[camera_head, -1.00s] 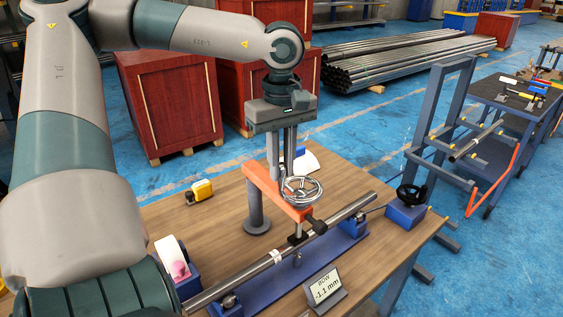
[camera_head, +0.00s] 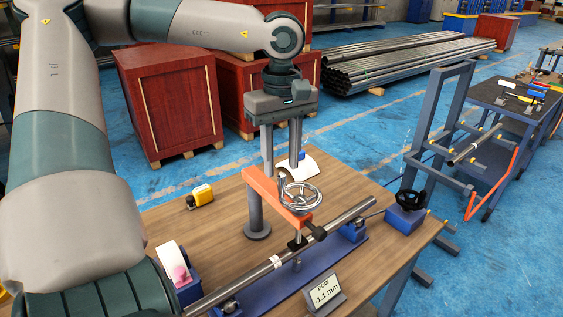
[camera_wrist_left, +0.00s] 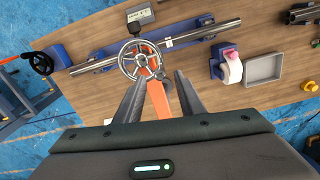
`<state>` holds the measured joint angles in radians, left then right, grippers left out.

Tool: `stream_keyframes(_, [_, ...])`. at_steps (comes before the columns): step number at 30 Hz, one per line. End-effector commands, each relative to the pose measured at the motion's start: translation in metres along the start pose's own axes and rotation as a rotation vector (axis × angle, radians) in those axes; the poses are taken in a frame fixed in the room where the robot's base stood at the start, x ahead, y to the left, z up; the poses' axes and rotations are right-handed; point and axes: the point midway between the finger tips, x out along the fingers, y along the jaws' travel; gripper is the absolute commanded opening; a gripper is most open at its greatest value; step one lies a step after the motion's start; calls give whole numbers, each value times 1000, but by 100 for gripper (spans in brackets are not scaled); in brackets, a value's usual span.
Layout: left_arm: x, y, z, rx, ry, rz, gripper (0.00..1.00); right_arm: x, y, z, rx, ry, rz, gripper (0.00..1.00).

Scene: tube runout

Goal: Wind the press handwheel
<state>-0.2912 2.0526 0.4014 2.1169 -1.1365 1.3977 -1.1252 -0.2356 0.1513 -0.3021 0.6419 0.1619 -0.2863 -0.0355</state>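The press handwheel (camera_head: 300,197) is a silver spoked wheel on top of the orange press arm (camera_head: 264,188), above the steel tube (camera_head: 330,222). My left gripper (camera_head: 281,172) is open and empty, its two fingers pointing down just behind and above the wheel. The tube rests on blue supports on a blue base. The display (camera_head: 325,291) reads BOW -1.1 mm. My right gripper is not in view.
A yellow tape measure (camera_head: 199,196) lies on the wooden table. A black handwheel (camera_head: 411,199) on a blue block stands at the tube's right end. A grey tray (camera_wrist_left: 277,68) shows in the left wrist view. Red crates stand behind the table.

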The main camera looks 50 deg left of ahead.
Motion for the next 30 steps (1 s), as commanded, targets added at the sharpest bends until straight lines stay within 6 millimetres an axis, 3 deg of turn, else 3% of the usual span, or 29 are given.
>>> stream_keyframes(6, [-20,0,0,1,0,2,36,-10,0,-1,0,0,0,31])
stream_keyframes(11, [-26,0,0,1,0,1,36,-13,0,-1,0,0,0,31])
stream_keyframes(23, [-24,0,1,-3,-11,4,31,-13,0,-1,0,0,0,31])
stream_keyframes(30, [-9,8,22,-76,-173,66,31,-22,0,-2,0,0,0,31])
